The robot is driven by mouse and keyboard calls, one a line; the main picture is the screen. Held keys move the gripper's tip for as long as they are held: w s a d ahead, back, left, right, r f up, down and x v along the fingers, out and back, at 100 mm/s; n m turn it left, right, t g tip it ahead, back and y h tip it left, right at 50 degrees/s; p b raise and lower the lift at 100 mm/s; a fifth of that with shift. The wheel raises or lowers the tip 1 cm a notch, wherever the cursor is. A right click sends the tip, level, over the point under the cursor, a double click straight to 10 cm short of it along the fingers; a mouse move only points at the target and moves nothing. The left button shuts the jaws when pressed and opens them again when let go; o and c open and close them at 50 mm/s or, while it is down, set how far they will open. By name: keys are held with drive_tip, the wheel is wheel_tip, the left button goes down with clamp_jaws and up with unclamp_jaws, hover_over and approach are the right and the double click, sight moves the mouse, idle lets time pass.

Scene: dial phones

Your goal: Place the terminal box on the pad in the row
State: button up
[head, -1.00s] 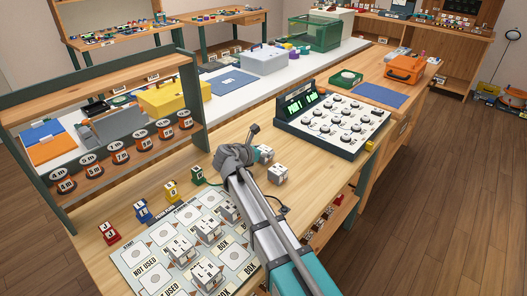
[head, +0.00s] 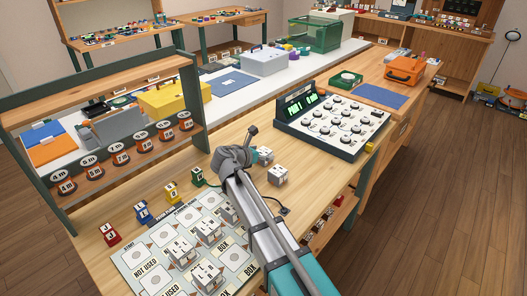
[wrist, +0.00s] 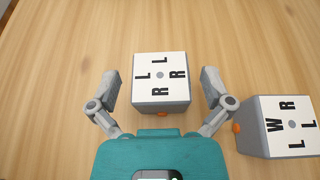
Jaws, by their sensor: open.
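My gripper (wrist: 160,88) is open, with one finger on each side of this box and gaps showing at both sides. A second terminal box (wrist: 288,127), marked R, W, L, L, stands to the right.
Red (head: 110,235), blue (head: 143,211), yellow (head: 171,192) and green (head: 198,177) blocks line the board's far edge. A dial panel (head: 332,122) stands beyond the loose boxes. A shelf rack (head: 120,160) with round tags is at the left. Bare wood surrounds the loose boxes.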

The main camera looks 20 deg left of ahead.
drive_tip(key=p+v, duration=0.4)
drive_tip(key=v, duration=0.7)
drive_tip(key=shift+s+r, duration=0.1)
drive_tip(key=shift+d, duration=0.2)
